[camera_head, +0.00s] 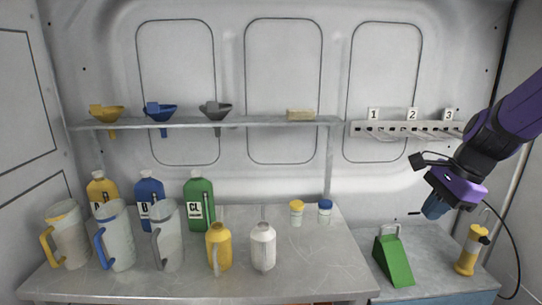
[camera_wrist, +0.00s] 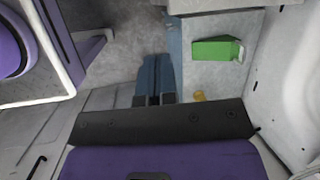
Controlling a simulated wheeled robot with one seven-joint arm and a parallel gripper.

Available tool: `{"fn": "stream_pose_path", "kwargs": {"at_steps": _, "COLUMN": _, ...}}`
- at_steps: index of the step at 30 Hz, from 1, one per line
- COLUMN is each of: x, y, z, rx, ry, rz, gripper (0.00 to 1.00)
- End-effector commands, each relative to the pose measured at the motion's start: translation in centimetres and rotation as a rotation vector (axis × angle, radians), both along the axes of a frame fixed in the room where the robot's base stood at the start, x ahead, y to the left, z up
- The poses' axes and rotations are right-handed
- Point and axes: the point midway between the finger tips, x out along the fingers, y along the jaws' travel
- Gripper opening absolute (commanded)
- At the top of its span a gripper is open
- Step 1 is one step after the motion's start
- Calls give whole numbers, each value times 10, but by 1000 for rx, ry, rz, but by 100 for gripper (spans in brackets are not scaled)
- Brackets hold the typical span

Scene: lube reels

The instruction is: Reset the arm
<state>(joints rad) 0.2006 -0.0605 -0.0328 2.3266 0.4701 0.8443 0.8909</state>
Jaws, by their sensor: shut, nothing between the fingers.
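My gripper (camera_head: 436,207) is at the right of the head view, raised above the lower bench. Its fingers are shut with nothing between them. In the wrist view my gripper (camera_wrist: 154,97) shows as blue fingers close together, pointing up the picture. It touches no object. My purple and black arm comes in from the right edge of the head view.
A green wedge-shaped thing (camera_head: 394,262) and a yellow cylinder (camera_head: 468,252) stand on the lower bench (camera_head: 440,285) near my gripper. The metal table (camera_head: 300,280) holds several jugs and bottles. A shelf (camera_head: 270,124) with funnels and a numbered rack (camera_head: 390,130) are on the wall.

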Motion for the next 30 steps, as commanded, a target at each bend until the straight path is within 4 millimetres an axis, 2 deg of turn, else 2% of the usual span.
{"fn": "stream_pose_path", "kwargs": {"at_steps": 1, "x": -11, "y": 5, "z": 12, "rx": -33, "ry": -43, "rz": 79, "gripper": 0}}
{"fn": "stream_pose_path", "kwargs": {"at_steps": 6, "x": -46, "y": 18, "z": 41, "rx": -154, "ry": -161, "rz": 357, "gripper": 0}}
{"fn": "stream_pose_path", "kwargs": {"at_steps": 15, "x": -111, "y": 30, "z": 77, "rx": -398, "ry": -342, "rz": 829, "gripper": 0}}
{"fn": "stream_pose_path", "kwargs": {"at_steps": 21, "x": -150, "y": 32, "z": 91, "rx": -567, "ry": -428, "rz": 1108, "gripper": 0}}
{"fn": "stream_pose_path", "kwargs": {"at_steps": 24, "x": -164, "y": 31, "z": 95, "rx": -632, "ry": -453, "rz": 1208, "gripper": 0}}
{"fn": "stream_pose_path", "kwargs": {"at_steps": 30, "x": -176, "y": 29, "z": 97, "rx": -696, "ry": -470, "rz": 1303, "gripper": 0}}
